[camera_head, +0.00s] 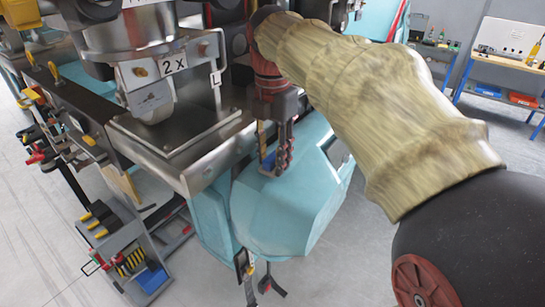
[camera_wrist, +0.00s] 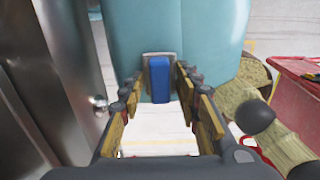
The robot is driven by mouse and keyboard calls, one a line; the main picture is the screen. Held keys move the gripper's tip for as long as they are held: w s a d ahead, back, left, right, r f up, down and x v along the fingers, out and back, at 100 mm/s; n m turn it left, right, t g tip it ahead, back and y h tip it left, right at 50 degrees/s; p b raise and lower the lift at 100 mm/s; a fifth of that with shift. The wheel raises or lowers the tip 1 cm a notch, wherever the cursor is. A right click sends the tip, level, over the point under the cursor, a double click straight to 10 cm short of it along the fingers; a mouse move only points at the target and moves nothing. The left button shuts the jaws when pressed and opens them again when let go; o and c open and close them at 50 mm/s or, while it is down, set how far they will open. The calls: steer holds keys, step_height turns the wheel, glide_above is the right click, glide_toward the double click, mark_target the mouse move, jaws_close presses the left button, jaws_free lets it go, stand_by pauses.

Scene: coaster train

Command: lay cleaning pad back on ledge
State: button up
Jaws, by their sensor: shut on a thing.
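The cleaning pad is a small blue block with a grey backing; it shows in the wrist view (camera_wrist: 159,80) between my fingertips, and its blue edge shows in the head view (camera_head: 268,162). My gripper (camera_head: 279,165) points down, shut on the pad, in front of the turquoise body of the train (camera_head: 285,210). In the wrist view my gripper (camera_wrist: 160,85) has a finger on each side of the pad. A steel ledge (camera_head: 178,168) lies left of my gripper in the head view. I cannot tell whether the pad touches any surface.
A steel bracket marked "2 X" (camera_head: 160,75) stands above the ledge. A tool cart (camera_head: 110,235) with several handles stands below left. Straps (camera_head: 255,280) hang under the turquoise body. A workbench (camera_head: 500,65) is far right. The floor at lower right is partly clear.

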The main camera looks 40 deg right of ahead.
mark_target(272, 155)
steer(key=o, duration=1)
step_height(272, 155, up, 8)
steer(key=shift+f+p, duration=0.2)
steer(key=shift+p, duration=0.55)
